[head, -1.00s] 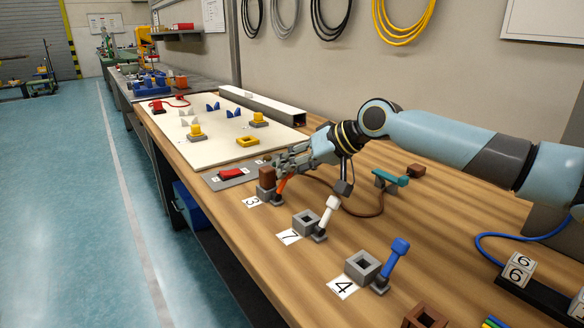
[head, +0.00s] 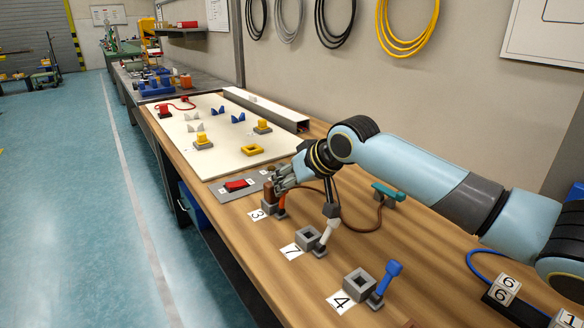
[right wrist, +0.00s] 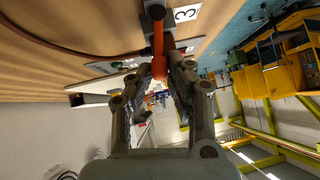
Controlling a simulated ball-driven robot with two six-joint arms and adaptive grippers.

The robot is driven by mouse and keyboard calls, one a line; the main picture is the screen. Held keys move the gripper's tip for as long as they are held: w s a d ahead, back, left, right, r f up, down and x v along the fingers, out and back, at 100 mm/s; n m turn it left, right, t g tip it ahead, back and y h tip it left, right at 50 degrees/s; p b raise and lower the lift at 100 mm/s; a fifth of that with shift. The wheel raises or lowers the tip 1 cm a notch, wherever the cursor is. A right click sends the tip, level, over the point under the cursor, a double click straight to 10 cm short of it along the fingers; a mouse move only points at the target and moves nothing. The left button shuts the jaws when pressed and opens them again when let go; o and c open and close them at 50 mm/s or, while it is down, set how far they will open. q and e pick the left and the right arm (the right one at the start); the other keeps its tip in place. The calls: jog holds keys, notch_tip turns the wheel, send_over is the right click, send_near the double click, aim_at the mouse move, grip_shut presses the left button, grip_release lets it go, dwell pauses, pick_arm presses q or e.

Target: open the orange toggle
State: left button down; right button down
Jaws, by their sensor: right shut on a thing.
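My left gripper is in neither view.
A white-handled toggle (head: 327,234) by card 7 and a blue one (head: 386,278) by card 4 stand nearer. A teal-handled lever (head: 388,192) is to the right. A red switch (head: 237,185) sits on a grey plate to the left. A brown cable loops behind the toggles.

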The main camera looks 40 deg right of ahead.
aim_at(270, 190)
jog(key=a+h+p, duration=0.1)
jog(key=a+n+h+p, duration=0.1)
jog(key=p, duration=0.1)
jog(key=shift+w+a+r, duration=0.1)
jog(key=shift+r, duration=0.2)
jog(key=shift+w+a+f+n+h+p, duration=0.15)
jog(key=shift+a+n+h+p, duration=0.25)
jog(key=shift+a+h+p, duration=0.25)
jog(key=shift+a+f+n+h, duration=0.3)
jog(key=shift+n+h, duration=0.1)
jog(key=shift+h, duration=0.35)
jog(key=shift+a+f+n+g+h, duration=0.35)
jog(key=shift+a+n+h, duration=0.2)
jog(key=shift+h, duration=0.45)
jog(key=c, duration=1.3)
grip_release()
jog(key=v, duration=0.7)
jog(key=shift+a, duration=0.2)
